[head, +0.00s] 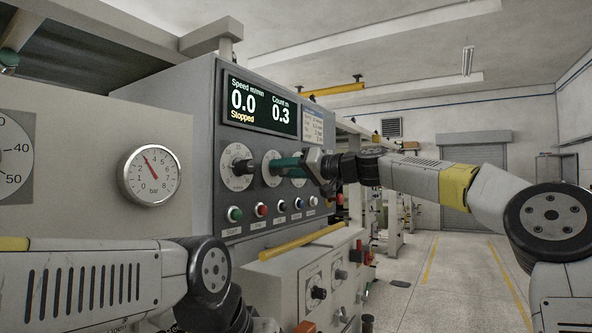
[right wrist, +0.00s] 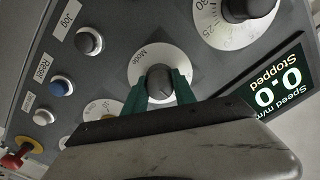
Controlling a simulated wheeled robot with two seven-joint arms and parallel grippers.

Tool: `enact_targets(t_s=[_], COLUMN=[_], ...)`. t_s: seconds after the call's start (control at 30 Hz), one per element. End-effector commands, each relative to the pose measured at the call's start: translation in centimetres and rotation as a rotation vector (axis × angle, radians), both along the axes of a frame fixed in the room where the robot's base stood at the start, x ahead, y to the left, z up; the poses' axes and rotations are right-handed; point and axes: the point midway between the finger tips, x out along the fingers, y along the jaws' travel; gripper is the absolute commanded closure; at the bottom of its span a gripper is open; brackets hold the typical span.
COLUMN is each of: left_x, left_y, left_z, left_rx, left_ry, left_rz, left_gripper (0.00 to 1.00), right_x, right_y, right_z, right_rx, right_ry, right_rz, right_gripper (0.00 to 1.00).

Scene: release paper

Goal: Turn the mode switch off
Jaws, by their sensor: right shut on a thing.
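The mode switch shows in the right wrist view as a dark knob (right wrist: 159,80) on a round white plate labelled "Mode" (right wrist: 140,60). My right gripper (right wrist: 160,88) has its two green fingers on either side of the knob and is shut on it. In the head view the right gripper (head: 285,166) reaches the panel from the right and hides the knob. The plate's edge (head: 268,159) shows behind the fingers. The plate's lower markings are hidden, so I cannot tell which setting the switch points to. My left arm is at the lower left; its gripper is not visible.
The display (head: 260,102) reads speed 0.0, "Stopped", count 0.3. A speed dial (head: 237,165) is left of the mode switch. A red emergency stop (right wrist: 17,158) is nearby. A yellow bar (head: 300,241) juts out lower down.

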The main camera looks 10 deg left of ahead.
Motion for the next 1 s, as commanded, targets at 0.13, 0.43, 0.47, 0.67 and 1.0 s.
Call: enact_targets(t_s=[0.13,0.43,0.47,0.67,1.0], left_x=[0.00,0.00,0.00,0.00,0.00], left_y=[0.00,0.00,0.00,0.00,0.00], left_z=[0.00,0.00,0.00,0.00,0.00], left_rx=[0.000,0.000,0.000,0.000,0.000], left_ry=[0.000,0.000,0.000,0.000,0.000], left_rz=[0.000,0.000,0.000,0.000,0.000], left_gripper=[0.64,0.64,0.64,0.64,0.64], right_x=[0.04,0.04,0.04,0.04,-0.02], right_y=[-0.02,-0.03,-0.03,-0.02,-0.15], right_z=[-0.06,-0.09,-0.09,-0.08,-0.03], right_rx=[0.006,0.008,0.008,0.008,0.008], right_ry=[0.021,0.027,0.027,0.027,0.026], right_rz=[0.000,0.000,0.000,0.000,0.000], right_gripper=[1.00,1.00,1.00,0.46,0.46])
